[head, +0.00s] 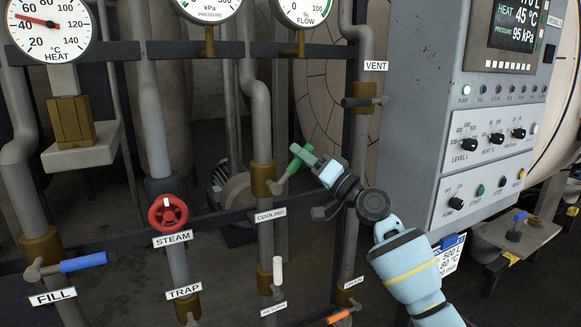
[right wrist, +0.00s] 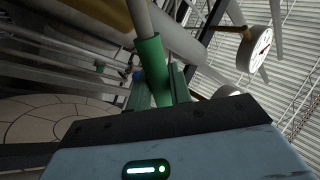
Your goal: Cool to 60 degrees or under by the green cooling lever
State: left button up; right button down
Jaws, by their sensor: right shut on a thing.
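The green cooling lever (head: 293,166) sticks up and to the right from the brass valve on the pipe above the COOLING label (head: 271,216). My right gripper (head: 303,154) is shut on the lever's outer end. In the right wrist view the green lever grip (right wrist: 153,66) lies between the two fingers (right wrist: 158,92). The panel display (head: 516,25) reads HEAT 45 °C and pressure 95 kPa. The round HEAT gauge (head: 62,30) has its red needle pointing left, a little above the 40 mark. My left gripper is not in view.
Nearby are the red STEAM handwheel (head: 168,213), the blue FILL lever (head: 83,262), the white RETURN lever (head: 278,271), the orange DRAIN lever (head: 338,316) and the dark VENT lever (head: 361,102). The grey control cabinet (head: 415,120) stands close to my right arm.

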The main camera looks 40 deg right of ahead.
notch_tip(320, 180, down, 7)
jog(key=d+m+t+h+b, duration=0.1)
jog(key=d+m+h+b, duration=0.1)
jog(key=m+h, duration=0.8)
jog(key=m+b, duration=0.1)
jog(key=m, duration=0.4)
jog(key=shift+s+d+t+h, duration=0.3)
jog(key=shift+d+t, duration=0.1)
jog(key=shift+m, duration=0.3)
jog(key=c, duration=1.4)
grip_release()
jog(key=shift+o, duration=0.4)
